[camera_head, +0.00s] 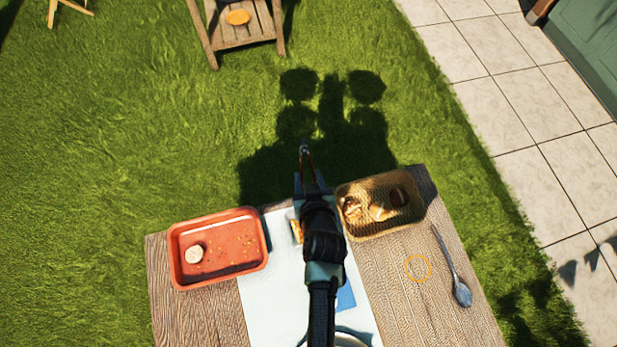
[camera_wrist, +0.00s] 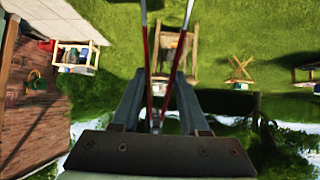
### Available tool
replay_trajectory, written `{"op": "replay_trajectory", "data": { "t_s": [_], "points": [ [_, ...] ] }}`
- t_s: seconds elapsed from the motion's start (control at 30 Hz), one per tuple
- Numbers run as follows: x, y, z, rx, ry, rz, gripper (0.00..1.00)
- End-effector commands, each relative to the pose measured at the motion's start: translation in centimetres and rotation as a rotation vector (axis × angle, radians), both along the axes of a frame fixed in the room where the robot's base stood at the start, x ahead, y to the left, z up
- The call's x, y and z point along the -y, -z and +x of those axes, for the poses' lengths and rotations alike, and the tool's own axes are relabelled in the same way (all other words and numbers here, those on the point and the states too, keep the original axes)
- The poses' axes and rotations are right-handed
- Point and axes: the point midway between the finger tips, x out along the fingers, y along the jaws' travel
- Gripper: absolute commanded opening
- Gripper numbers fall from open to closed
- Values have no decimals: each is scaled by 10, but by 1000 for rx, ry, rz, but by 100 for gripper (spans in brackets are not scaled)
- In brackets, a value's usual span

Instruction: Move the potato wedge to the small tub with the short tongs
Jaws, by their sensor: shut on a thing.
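My gripper (camera_head: 309,186) reaches out over the far edge of the table in the head view. It is shut on the short tongs (camera_head: 305,156), whose tip points away over the grass. In the wrist view my gripper (camera_wrist: 160,88) has the tongs' two red-and-metal arms (camera_wrist: 151,65) between its fingers. The tongs' arms are spread, and I see no food between them. I cannot pick out the potato wedge for sure; pale and brown food pieces (camera_head: 375,212) lie in the brown container. I cannot identify the small tub; an orange-yellow item (camera_head: 296,231) is partly hidden by my arm.
A red tray (camera_head: 220,276) with a pale round piece (camera_head: 194,253) stands at left on the wooden table (camera_head: 395,300). A white cloth (camera_head: 262,310) lies mid-table. At right lie an orange ring (camera_head: 418,257) and a spoon (camera_head: 461,291). A round rim (camera_head: 352,336) shows at the bottom.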

Motion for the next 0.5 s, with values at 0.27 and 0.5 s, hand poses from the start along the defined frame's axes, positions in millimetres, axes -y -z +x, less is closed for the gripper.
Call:
{"op": "replay_trajectory", "data": {
  "t_s": [0.27,0.5],
  "points": [
    [0,-47,0,1,1,0,36],
    [0,-48,0,0,1,-1,36]
  ]
}}
